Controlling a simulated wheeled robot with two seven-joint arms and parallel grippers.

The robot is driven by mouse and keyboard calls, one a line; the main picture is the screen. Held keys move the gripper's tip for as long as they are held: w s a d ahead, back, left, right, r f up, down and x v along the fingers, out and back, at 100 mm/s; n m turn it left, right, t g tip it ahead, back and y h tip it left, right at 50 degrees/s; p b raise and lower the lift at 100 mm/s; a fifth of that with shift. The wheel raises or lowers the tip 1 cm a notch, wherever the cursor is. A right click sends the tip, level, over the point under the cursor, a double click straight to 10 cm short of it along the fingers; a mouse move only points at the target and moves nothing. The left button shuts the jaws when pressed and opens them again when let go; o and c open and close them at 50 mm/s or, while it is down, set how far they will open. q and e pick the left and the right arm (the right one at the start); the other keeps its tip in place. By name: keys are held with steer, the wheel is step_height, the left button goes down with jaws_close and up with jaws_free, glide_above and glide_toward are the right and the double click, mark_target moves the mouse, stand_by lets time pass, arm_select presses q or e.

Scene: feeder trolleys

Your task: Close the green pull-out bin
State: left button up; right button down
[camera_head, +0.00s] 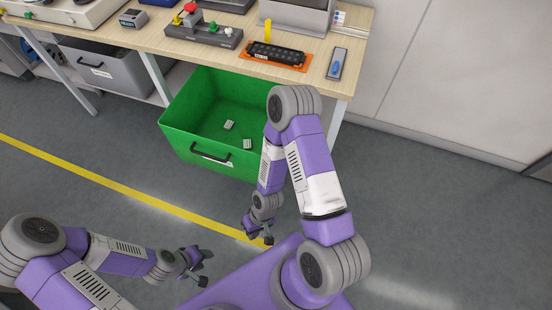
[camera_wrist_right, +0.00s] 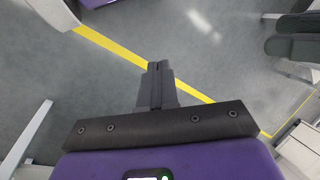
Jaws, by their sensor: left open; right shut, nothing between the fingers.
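The green pull-out bin (camera_head: 178,129) stands pulled out from under the wooden workbench, its front with a dark handle (camera_head: 211,156) facing me. Two small grey pieces lie inside it. My right arm passes in front of the bin's right part and hides it. My right gripper (camera_head: 269,240) hangs below and in front of the bin, apart from it; in the right wrist view its fingers (camera_wrist_right: 157,72) are shut and empty over the floor. My left gripper (camera_head: 204,281) is open and empty at the lower left, well away from the bin.
The workbench (camera_head: 160,42) bears a control box with a red button (camera_head: 203,30) and an orange tray (camera_head: 276,57). A grey bin (camera_head: 124,71) sits under it to the left. Bench legs (camera_head: 336,126) stand at the right. Floor with a yellow line (camera_head: 100,179) lies clear before the bin.

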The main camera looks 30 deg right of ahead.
steer(key=s+d+f+n+g+h+b, duration=0.1)
steer(key=s+d+f+n+g+h, duration=0.25)
steer(key=s+n+g+h, duration=0.45)
steer(key=w+d+r+n+t+h, duration=0.2)
steer(key=d+n+t+h, duration=0.2)
steer(key=d+n+h, duration=0.4)
steer(key=w+a+r+n+t+h, duration=0.1)
steer(key=w+a+r+n+t, duration=0.15)
steer(key=w+t, duration=0.25)
steer(key=w+a+r+n+t+h+b, duration=0.1)
steer(key=w+a+r+n+t, duration=0.1)
steer(key=w+n+t, duration=0.25)
steer(key=w+a+r+n+t+h, duration=0.1)
steer(key=w+a+r+n+t, duration=0.15)
steer(key=w+t, duration=0.3)
steer(key=w+d+n+b, duration=0.1)
steer(key=w+d+b, duration=0.1)
steer(key=w+d, duration=0.6)
steer(key=d, duration=0.3)
steer(key=shift+w+f+t+b, duration=0.2)
steer(key=shift+t+b, duration=0.1)
steer(key=shift+t, duration=0.1)
